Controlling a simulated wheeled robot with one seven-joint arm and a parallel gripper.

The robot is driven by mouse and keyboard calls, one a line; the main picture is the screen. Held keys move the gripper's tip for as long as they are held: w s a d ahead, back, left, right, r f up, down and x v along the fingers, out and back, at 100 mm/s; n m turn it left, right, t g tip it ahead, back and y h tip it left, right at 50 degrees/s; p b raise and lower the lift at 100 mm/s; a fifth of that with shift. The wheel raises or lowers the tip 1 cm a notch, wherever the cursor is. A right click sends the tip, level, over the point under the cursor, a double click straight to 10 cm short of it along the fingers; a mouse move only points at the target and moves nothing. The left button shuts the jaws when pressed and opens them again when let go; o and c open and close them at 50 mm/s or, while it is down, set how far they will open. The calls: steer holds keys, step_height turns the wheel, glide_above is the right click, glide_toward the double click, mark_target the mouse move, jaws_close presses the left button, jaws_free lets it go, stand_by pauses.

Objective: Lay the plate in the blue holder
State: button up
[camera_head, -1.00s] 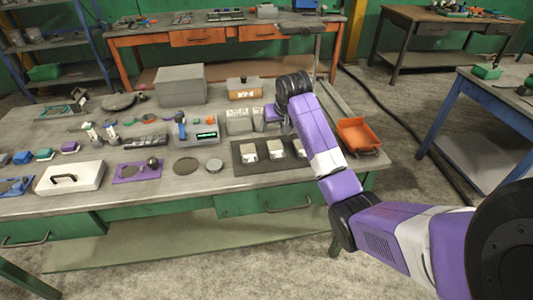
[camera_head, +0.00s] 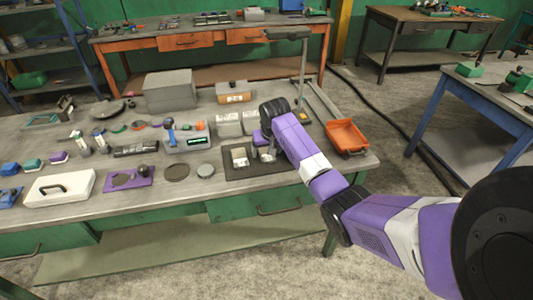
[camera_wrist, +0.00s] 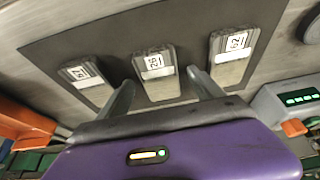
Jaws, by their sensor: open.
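My gripper (camera_head: 264,143) is low over a dark mat (camera_head: 272,171) on the bench. In the wrist view my gripper (camera_wrist: 160,80) is open. Its fingertips lie either side of the middle of three grey, number-labelled pieces (camera_wrist: 157,82). Other labelled pieces lie left (camera_wrist: 88,86) and right (camera_wrist: 231,58); contact cannot be told. In the head view my arm partly hides this row. A blue flat piece (camera_head: 8,197), possibly the blue holder, is cut off at the left edge. Which thing is the plate is unclear.
A purple flat holder (camera_head: 112,183), a white handled case (camera_head: 60,187) and two discs (camera_head: 176,172) lie left of the mat. A grey device with a green display (camera_head: 188,142) and light boxes (camera_head: 229,126) stand behind. An orange tray (camera_head: 346,136) is right.

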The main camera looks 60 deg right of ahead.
jaws_close()
steer(key=shift+r, duration=0.1)
stand_by(0.5)
